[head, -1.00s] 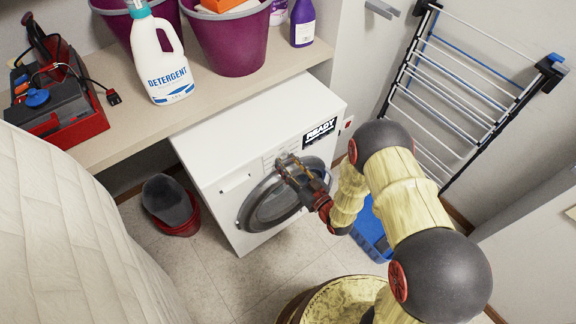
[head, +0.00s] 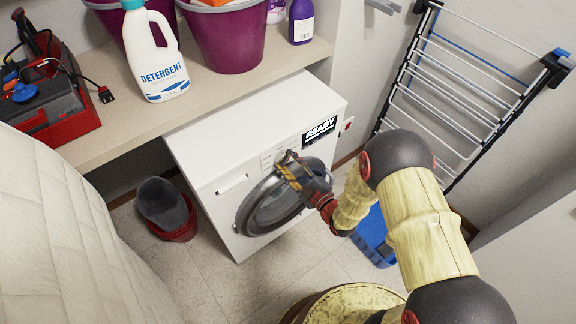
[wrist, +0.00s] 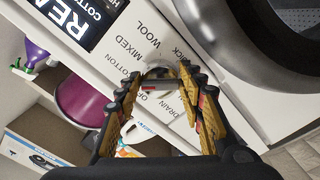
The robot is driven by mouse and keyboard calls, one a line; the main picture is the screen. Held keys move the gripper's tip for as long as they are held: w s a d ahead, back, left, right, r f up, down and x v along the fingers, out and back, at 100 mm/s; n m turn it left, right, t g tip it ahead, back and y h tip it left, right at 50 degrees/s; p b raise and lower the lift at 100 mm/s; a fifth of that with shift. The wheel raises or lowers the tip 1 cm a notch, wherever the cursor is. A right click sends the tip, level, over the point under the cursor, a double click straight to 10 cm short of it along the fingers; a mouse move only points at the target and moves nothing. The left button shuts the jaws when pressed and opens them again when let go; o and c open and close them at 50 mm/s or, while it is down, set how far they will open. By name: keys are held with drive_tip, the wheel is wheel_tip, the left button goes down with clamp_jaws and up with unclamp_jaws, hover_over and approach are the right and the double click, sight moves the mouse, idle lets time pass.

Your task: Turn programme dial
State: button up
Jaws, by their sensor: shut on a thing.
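The white washing machine (head: 225,130) stands under the shelf, with its round door (head: 270,207) on the front. In the wrist view the programme dial (wrist: 160,76) is a small round knob with a dark and red mark. Printed words ring it, among them COTTON, MIXED, WOOL and DRAIN. My gripper (wrist: 160,88) has its two yellow and black fingers on either side of the dial, shut on it. In the head view my gripper (head: 287,163) hides the dial at the machine's front. The display (head: 319,130) reads READY.
A shelf (head: 130,122) above the machine holds a detergent bottle (head: 158,60), purple buckets (head: 222,40) and a red toolbox (head: 65,112). A drying rack (head: 455,85) leans at the right.

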drive_tip(key=shift+d+n+b, duration=0.1)
drive_tip(key=shift+n+b, duration=0.9)
drive_tip(key=shift+n, duration=3.1)
drive_tip(key=o, duration=1.1)
drive_tip(key=shift+r, duration=0.1)
drive_tip(key=shift+o, duration=0.2)
drive_tip(key=v, duration=1.2)
